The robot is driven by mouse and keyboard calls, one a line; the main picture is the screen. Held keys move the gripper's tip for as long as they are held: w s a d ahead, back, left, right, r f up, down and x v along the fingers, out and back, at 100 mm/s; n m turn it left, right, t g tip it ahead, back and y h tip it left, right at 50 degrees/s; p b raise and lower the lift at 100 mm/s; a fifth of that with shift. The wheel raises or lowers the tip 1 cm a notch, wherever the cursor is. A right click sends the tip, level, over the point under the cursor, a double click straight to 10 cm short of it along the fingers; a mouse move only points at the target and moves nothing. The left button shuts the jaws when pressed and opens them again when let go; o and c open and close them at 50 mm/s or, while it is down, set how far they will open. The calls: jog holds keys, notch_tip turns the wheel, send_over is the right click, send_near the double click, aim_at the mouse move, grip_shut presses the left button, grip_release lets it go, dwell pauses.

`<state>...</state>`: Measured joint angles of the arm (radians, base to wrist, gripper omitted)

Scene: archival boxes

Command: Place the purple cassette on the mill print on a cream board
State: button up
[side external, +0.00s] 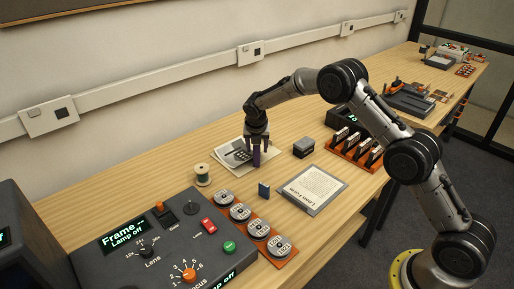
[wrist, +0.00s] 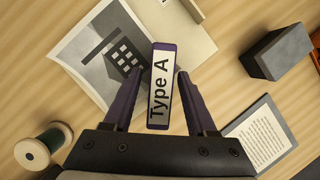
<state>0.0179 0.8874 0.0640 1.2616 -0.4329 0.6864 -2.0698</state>
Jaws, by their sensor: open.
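The purple cassette (wrist: 160,88), labelled "Type A", stands between the fingers of my gripper (wrist: 158,82) in the wrist view. A narrow gap shows on each side of it, so the gripper is open around it. In the side view my gripper (side external: 257,150) points down at the right part of the mill print. The grey-and-white mill print (wrist: 104,50) lies on a cream board (wrist: 190,50), also seen in the side view (side external: 236,152). The cassette overlaps the board in the wrist view; its base is hidden, so I cannot tell its exact contact.
A thread spool (side external: 202,175) stands left of the print. A dark grey box (side external: 303,147), a small blue block (side external: 264,189) and a framed text sheet (side external: 314,188) lie to the right and front. A control console (side external: 150,245) and an orange rack (side external: 355,150) flank the area.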

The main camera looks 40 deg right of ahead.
jog(key=s+a+r+m, duration=0.25)
jog(key=s+r, duration=0.35)
jog(key=r, duration=0.4)
jog(key=s+a+r+m, duration=0.1)
jog(key=s+r+m, duration=0.3)
jog(key=s+r, duration=0.5)
jog(key=s+a+r+m+t+y, duration=0.1)
jog(key=s+r+m+y, duration=0.1)
jog(key=s+r+m, duration=0.6)
jog(key=s+a+f+m, duration=0.1)
jog(key=s+f+m, duration=0.1)
jog(key=s+m, duration=0.4)
jog(key=s+a+f+m+t+y, duration=0.1)
jog(key=s+m, duration=0.5)
jog(key=s, duration=1)
jog(key=shift+s+a+f, duration=0.25)
jog(key=shift+s+f, duration=0.05)
jog(key=shift+f, duration=0.4)
